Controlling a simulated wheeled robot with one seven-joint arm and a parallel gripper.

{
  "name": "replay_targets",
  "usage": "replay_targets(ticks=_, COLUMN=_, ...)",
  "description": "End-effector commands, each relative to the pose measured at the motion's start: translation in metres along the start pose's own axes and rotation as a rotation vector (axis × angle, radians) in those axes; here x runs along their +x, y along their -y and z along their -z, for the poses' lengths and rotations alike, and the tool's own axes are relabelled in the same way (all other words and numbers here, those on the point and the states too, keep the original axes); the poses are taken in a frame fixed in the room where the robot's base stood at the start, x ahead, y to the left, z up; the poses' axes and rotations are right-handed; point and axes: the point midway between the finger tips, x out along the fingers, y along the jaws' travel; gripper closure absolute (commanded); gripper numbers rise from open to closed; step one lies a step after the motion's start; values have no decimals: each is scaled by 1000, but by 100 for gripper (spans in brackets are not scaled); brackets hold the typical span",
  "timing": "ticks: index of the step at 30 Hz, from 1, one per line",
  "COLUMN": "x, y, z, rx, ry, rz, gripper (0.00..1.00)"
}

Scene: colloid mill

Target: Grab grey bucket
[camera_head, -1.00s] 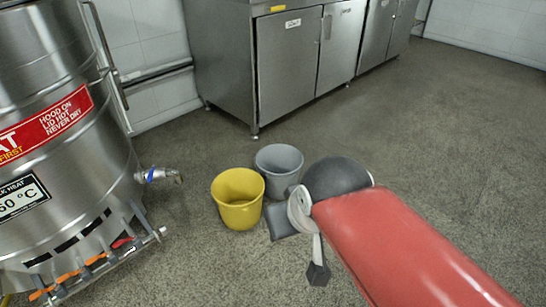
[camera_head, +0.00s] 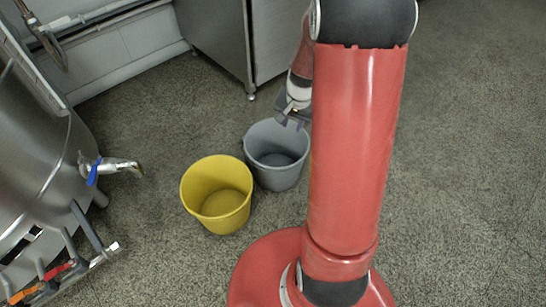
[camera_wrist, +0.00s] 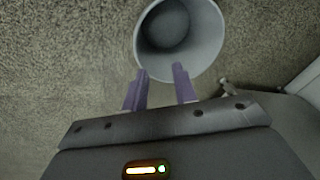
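The grey bucket (camera_head: 280,180) stands upright on the floor and looks empty. It also shows at the top of the wrist view (camera_wrist: 197,48). My gripper (camera_head: 291,119) is above the bucket's far rim, partly in front of it in the picture. In the wrist view its two purple fingers (camera_wrist: 160,72) are apart, and their tips overlap the bucket's near rim. Nothing is held between them. I cannot tell whether the fingers touch the rim. My red arm covers the floor right of the bucket.
A yellow bucket (camera_head: 217,197) stands close by on the left. A steel vessel (camera_head: 35,150) with a blue-handled tap (camera_head: 110,168) is at the far left. A steel cabinet (camera_head: 215,35) stands behind. The floor at the right is clear.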

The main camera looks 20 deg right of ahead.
Motion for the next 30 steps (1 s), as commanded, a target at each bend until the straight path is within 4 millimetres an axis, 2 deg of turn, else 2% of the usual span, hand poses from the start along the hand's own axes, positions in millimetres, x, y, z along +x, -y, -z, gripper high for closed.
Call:
replay_targets(ticks=1, x=40, y=-12, z=6, rx=53, ry=26, rz=-16, gripper=72)
replay_targets(ticks=3, x=76, y=-24, z=13, rx=115, ry=46, rz=-29, gripper=72)
replay_targets(ticks=6, x=116, y=-40, z=18, rx=185, ry=66, rz=-44, gripper=72)
replay_targets(ticks=9, x=142, y=-50, z=20, rx=231, ry=78, rz=-55, gripper=72)
replay_targets(ticks=18, x=178, y=-57, z=18, rx=258, ry=86, rz=-61, gripper=72)
replay_targets(ticks=23, x=191, y=-58, z=17, rx=257, ry=86, rz=-61, gripper=72)
replay_targets(ticks=30, x=227, y=-61, z=13, rx=258, ry=87, rz=-61, gripper=72)
